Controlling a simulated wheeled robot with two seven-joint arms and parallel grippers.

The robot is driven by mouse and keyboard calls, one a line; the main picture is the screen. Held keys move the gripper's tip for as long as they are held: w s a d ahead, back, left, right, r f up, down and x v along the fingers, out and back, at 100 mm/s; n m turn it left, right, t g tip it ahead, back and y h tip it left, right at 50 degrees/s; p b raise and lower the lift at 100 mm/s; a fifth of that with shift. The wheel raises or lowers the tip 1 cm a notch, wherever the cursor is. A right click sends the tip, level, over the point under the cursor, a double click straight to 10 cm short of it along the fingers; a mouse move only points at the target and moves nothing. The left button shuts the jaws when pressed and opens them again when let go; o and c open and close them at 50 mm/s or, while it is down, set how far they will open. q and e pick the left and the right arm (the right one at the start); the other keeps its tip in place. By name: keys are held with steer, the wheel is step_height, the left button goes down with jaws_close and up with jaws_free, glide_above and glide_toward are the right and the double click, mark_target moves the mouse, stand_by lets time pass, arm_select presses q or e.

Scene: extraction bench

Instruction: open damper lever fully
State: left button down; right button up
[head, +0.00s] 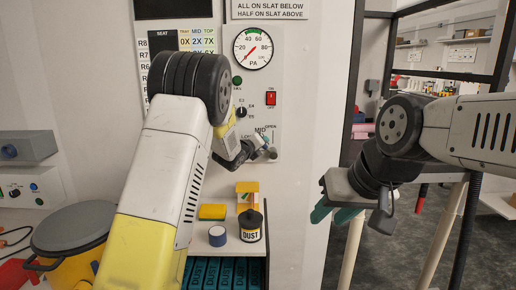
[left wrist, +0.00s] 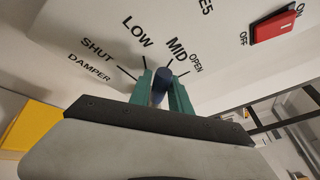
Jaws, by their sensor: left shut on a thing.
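The damper lever's dark blue knob (left wrist: 162,86) sits between the green fingers of my left gripper (left wrist: 162,98), which are shut on it. Printed marks SHUT, LOW, MID and OPEN fan around it on the panel. In the left wrist view the knob lies below the LOW and MID marks, and the fingers hide the rest of the lever. In the head view my left gripper (head: 262,152) is at the panel's lower right, close to the OPEN label. My right gripper (head: 332,212) hangs to the right, its teal fingers apart and empty, away from the panel.
Above the damper are a red switch (head: 271,98), also in the left wrist view (left wrist: 278,22), and a PA gauge (head: 253,48). A lidded yellow bucket (head: 75,245) stands left.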

mark_target(275, 139)
arm_select(q)
steer(key=d+m, duration=0.1)
steer(key=r+m+y, duration=0.1)
steer(key=d+m+g, duration=0.1)
steer(key=shift+d+r+y, duration=0.25)
steer(key=shift+d+y, duration=0.05)
steer(key=shift+y, duration=0.1)
steer(key=shift+d+r+m+g+y, duration=0.2)
steer(key=shift+d+m+g+y, duration=0.1)
steer(key=shift+d+m+y, duration=1.05)
steer(key=shift+a+m+h, duration=0.2)
steer(key=shift+m+h, duration=0.05)
steer(key=shift+m, duration=0.1)
steer(key=c, duration=1.2)
jaws_free()
steer(key=v, duration=0.7)
steer(key=shift+s, duration=0.4)
steer(key=shift+a+r, duration=0.1)
steer(key=shift+r, duration=0.05)
